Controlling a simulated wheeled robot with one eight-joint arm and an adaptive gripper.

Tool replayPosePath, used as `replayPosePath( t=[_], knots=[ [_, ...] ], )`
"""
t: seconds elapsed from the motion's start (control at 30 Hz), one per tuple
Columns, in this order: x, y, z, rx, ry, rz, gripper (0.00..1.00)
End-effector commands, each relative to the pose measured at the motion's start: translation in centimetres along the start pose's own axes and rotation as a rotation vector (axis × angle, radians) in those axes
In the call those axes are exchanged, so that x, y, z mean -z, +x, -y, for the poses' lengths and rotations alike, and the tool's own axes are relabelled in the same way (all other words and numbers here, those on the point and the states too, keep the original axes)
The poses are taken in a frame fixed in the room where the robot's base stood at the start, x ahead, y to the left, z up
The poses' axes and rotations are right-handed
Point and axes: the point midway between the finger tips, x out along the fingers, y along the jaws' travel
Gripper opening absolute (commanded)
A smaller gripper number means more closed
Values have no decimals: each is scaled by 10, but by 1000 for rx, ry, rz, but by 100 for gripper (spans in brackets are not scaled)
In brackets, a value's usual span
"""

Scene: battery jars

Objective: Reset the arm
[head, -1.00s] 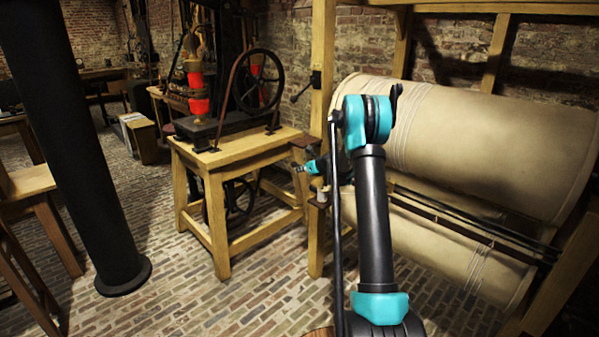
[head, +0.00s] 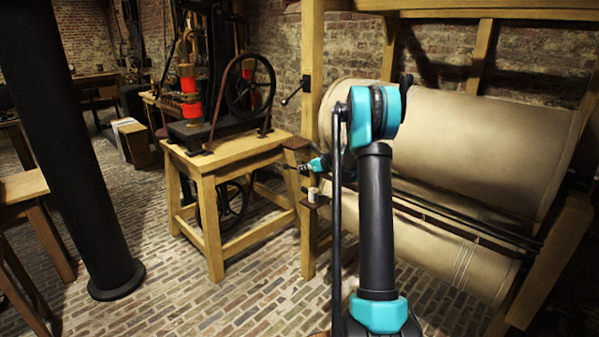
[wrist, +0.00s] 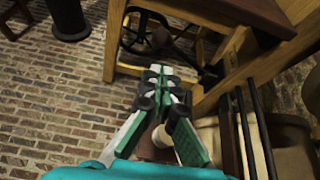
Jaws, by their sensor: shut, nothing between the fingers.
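My arm (head: 376,220) stands upright in the head view, black with teal joints, in front of a large cream roller. My gripper (head: 307,167) shows small beside a wooden post, partly hidden by the arm. In the wrist view my gripper (wrist: 164,76) points away from the camera, its green and grey fingers closed together at the tips with nothing between them. A small pale jar-like object (head: 313,196) stands on a little brown ledge of the post, just below the gripper. In the wrist view a pale round shape (wrist: 160,137) shows behind the finger linkage.
A wooden table (head: 235,152) with a red and black wheeled machine stands left of the post. The cream roller (head: 450,140) in its wooden frame fills the right. A black column (head: 85,180) stands at the left. Brick floor (head: 165,270) is open between column and table.

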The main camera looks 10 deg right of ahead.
Motion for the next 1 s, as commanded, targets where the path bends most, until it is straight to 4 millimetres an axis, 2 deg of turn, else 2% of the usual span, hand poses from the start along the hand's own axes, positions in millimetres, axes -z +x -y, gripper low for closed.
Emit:
replayPosePath(
  t=[0.43,0.57,0.67,0.77,1.0],
  knots=[
    [-1,-5,0,-1,-2,-1,0],
    [-2,-13,-11,-6,-60,-18,0],
    [-1,-29,-33,-18,-189,-56,0],
    [3,-54,-65,-44,-380,-110,0],
    [31,-122,-143,-141,-873,-242,0]
  ],
)
